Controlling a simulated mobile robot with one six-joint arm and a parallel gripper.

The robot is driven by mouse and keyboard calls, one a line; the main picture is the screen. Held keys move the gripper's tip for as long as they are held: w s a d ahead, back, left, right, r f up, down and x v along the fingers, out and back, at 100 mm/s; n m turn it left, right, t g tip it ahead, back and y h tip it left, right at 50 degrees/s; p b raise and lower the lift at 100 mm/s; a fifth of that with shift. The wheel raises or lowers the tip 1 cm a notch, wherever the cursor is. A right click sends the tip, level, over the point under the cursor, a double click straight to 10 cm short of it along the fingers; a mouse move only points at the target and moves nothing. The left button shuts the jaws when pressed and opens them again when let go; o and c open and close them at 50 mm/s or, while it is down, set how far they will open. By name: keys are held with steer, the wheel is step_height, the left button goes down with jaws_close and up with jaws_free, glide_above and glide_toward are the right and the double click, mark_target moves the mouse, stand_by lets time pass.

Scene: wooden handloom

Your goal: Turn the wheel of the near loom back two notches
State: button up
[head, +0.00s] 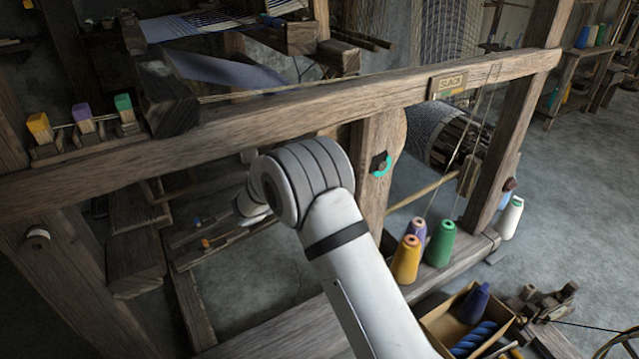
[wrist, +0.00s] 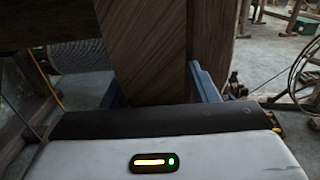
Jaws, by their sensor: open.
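The near loom is a heavy wooden frame with a long beam (head: 300,115) across the head view and a small plaque reading "SLACK" (head: 447,85). A rounded wooden edge (head: 398,130), perhaps the wheel, shows behind the post below the beam. A dark knob with a teal arc (head: 381,165) is on that post. My gripper (wrist: 160,92) is open in the wrist view. In the head view my arm hides part of the area.
Yellow (head: 407,260), purple and green (head: 440,243) thread cones stand on the lower rail. A box (head: 465,325) of yarn sits at the lower right. Coloured blocks (head: 80,118) line the left of the beam. Open floor (head: 580,200) lies to the right.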

steer(key=shift+c, duration=0.2)
steer(key=shift+f, duration=0.1)
jaws_close()
